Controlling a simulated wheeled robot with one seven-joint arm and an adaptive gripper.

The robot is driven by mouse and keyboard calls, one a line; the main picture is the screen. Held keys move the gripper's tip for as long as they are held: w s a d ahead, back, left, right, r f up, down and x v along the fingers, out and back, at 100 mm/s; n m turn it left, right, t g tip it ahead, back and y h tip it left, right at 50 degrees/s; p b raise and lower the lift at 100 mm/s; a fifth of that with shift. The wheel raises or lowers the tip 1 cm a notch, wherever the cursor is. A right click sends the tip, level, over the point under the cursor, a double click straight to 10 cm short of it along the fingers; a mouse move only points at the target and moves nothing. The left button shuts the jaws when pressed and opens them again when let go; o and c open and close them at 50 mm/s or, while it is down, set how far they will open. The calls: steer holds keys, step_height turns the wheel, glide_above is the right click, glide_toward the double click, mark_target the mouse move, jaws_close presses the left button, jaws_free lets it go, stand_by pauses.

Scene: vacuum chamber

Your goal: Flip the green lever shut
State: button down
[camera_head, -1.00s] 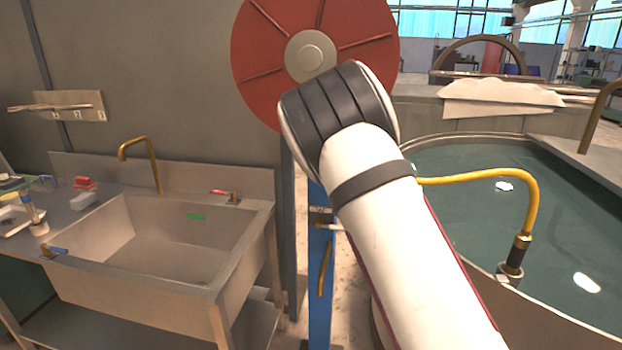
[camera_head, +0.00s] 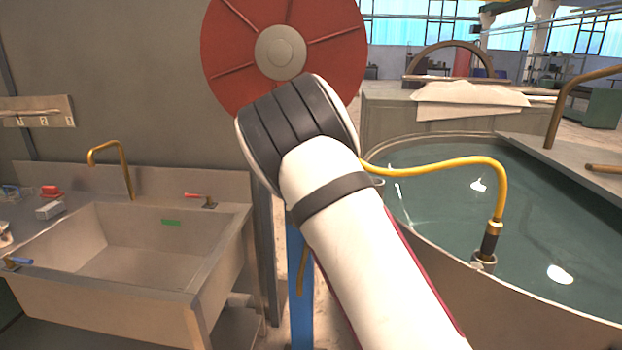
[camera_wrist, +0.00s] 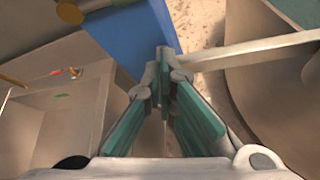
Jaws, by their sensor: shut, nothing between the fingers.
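My gripper (camera_wrist: 163,64) shows only in the wrist view, its green-padded fingers closed together at the tips with nothing between them. In the head view it is hidden behind my arm. A small green strip (camera_head: 171,222) shows inside the sink, against its back wall, and also at the left of the wrist view (camera_wrist: 62,97). I cannot tell whether it is a lever. No other clear green lever is in sight. The fingertips appear close to a blue post (camera_wrist: 135,40) and a pale bar (camera_wrist: 250,51); I cannot tell whether they touch.
The sink (camera_head: 150,290) stands left, with a red-handled valve (camera_head: 205,200) and a brass tap (camera_head: 128,170). A blue-handled valve (camera_head: 17,262) is at its left edge. A red wheel (camera_head: 225,60) rises behind my arm. A water tank (camera_head: 530,330) with a yellow hose (camera_head: 440,168) fills the right.

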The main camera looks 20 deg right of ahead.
steer(key=a+v, duration=0.1)
steer(key=v, duration=0.8)
steer(key=shift+w+r, duration=0.2)
steer(key=shift+w, duration=0.05)
steer(key=s+d+r+m+g, duration=0.2)
steer(key=s+d+m, duration=0.2)
steer(key=s+m, duration=0.45)
steer(key=s+d+r+m+g, duration=0.1)
steer(key=s+d+r+m, duration=0.25)
steer(key=s+m, duration=0.45)
steer(key=s+a+m+g, duration=0.1)
steer(key=s+a+m, duration=0.2)
steer(key=s, duration=0.8)
steer(key=s+a+m+g+y, duration=0.1)
steer(key=s+m, duration=0.4)
steer(key=s, duration=0.5)
steer(key=s+a+m+g+y, duration=0.1)
steer(key=s+a+m, duration=0.3)
steer(key=s, duration=0.7)
steer(key=shift+s+a+m, duration=0.3)
steer(key=shift+s+m, duration=0.1)
steer(key=shift+m, duration=0.05)
